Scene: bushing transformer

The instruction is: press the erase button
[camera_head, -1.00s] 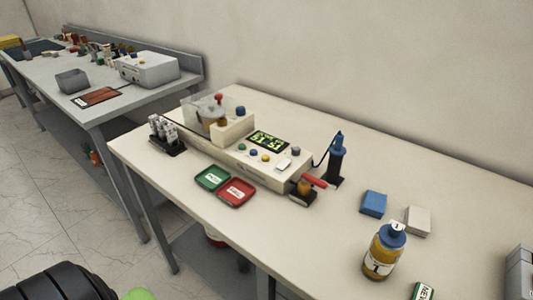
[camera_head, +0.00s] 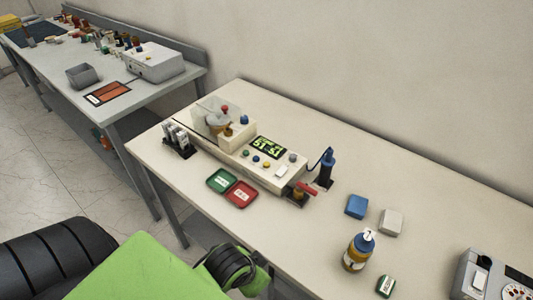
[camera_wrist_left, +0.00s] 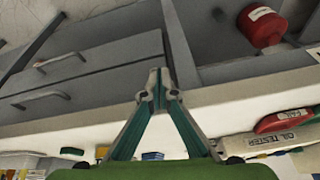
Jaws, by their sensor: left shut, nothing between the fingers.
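A cream tester (camera_head: 225,150) stands on the bench, with a lit green-digit display (camera_head: 268,147) and several small buttons (camera_head: 255,158) in blue, yellow, green, white and grey. Labels on the buttons are too small to read, so I cannot tell which is the erase button. My left arm comes in at the lower left of the head view, in front of the bench; its fingertips are not visible there. In the left wrist view, my left gripper (camera_wrist_left: 158,85) is shut and empty, apart from the tester, whose "OIL TESTER" label (camera_wrist_left: 275,143) shows at the lower right. My right gripper is not in view.
Blue (camera_head: 356,206) and white (camera_head: 391,222) blocks, an amber bottle (camera_head: 358,251) and a grey dial device (camera_head: 490,277) are further right. Drawers (camera_wrist_left: 90,65) lie below the bench.

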